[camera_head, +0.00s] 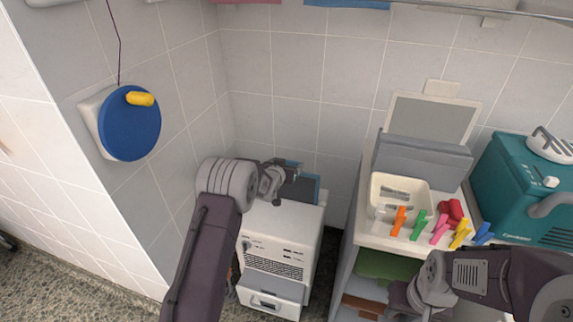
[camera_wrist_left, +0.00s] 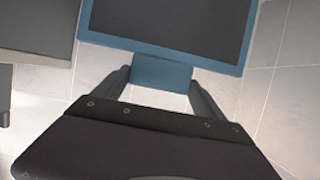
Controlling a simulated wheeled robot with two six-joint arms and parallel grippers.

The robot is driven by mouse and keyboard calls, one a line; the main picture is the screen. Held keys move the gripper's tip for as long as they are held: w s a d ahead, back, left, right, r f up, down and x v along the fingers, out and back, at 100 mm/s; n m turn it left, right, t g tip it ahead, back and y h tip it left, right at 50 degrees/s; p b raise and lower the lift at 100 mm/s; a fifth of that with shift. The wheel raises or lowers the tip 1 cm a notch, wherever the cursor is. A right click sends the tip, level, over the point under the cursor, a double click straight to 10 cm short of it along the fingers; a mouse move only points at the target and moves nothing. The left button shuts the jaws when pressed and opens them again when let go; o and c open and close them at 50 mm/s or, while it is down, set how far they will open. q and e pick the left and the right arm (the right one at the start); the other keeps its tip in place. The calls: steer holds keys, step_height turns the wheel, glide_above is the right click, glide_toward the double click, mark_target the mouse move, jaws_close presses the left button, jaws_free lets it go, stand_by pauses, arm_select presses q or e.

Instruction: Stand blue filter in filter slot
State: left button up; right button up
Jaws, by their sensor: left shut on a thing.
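The blue filter, a dark panel in a blue frame, shows in the left wrist view (camera_wrist_left: 175,22) and in the head view (camera_head: 306,186). My left gripper (camera_wrist_left: 162,80) is shut on the blue tab at the filter's near edge. In the head view the left gripper (camera_head: 289,170) and filter are over the back of the white machine (camera_head: 283,237), near the wall. I cannot make out the filter slot or tell whether the filter touches the machine. My right gripper (camera_head: 405,300) is low at the right, its fingertips not clearly visible.
To the right, a counter holds a cream tray (camera_head: 376,210) and several coloured clips (camera_head: 441,228). A teal case (camera_head: 510,180) stands beyond them. A blue disc (camera_head: 130,135) with a yellow knob is on the left wall. A narrow gap separates machine and counter.

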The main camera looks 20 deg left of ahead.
arm_select(q)
steer(key=b, duration=0.5)
glide_above(287, 192)
steer(key=s, duration=0.1)
step_height(287, 192, down, 7)
stand_by(0.3)
steer(key=shift+f+b, duration=2.9)
steer(key=shift+f, duration=1.1)
steer(key=o, duration=1.9)
steer(key=p+v, duration=0.4)
steer(key=v, duration=0.4)
steer(key=shift+s+r, duration=0.25)
steer(key=shift+r, duration=0.05)
steer(key=shift+s, duration=0.25)
